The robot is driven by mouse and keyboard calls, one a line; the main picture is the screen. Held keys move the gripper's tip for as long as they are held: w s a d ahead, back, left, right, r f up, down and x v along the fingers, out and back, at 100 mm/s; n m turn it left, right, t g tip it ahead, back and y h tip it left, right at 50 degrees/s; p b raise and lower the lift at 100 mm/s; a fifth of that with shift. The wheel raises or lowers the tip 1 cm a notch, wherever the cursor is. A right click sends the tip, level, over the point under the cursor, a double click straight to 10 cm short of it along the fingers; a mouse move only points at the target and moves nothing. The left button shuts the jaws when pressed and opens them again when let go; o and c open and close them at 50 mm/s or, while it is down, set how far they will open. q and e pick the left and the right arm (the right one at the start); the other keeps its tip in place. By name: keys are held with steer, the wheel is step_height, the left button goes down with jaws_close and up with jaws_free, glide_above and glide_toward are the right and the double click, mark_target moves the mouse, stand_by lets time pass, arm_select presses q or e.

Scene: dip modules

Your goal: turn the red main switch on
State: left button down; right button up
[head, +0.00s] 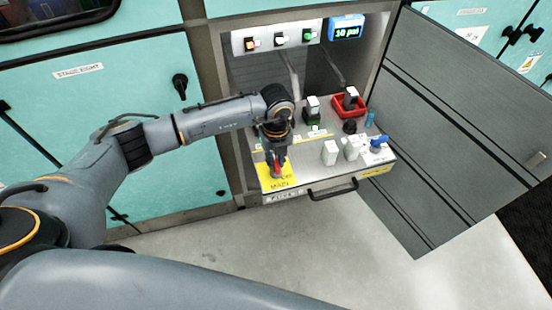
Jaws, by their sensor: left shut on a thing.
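The red main switch (279,171) stands on a yellow plate (270,186) at the front left corner of the pulled-out metal drawer. Only a small part of its red handle shows between my fingers. My left gripper (277,172) points down over the switch and is shut on it. The fingers hide most of the switch, so I cannot tell its exact angle. My right gripper is not in view.
The drawer also carries a red tray (347,107), a black and green module (313,108), white blocks (330,153) and a blue valve-like part (379,143). A black handle (334,190) juts from its front. An open grey door (450,110) stands right.

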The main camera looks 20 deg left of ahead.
mark_target(276, 162)
arm_select(q)
steer(key=shift+w+r, duration=0.1)
stand_by(0.3)
steer(key=c, duration=1.3)
jaws_free()
step_height(276, 162, up, 12)
steer(key=shift+f, duration=0.1)
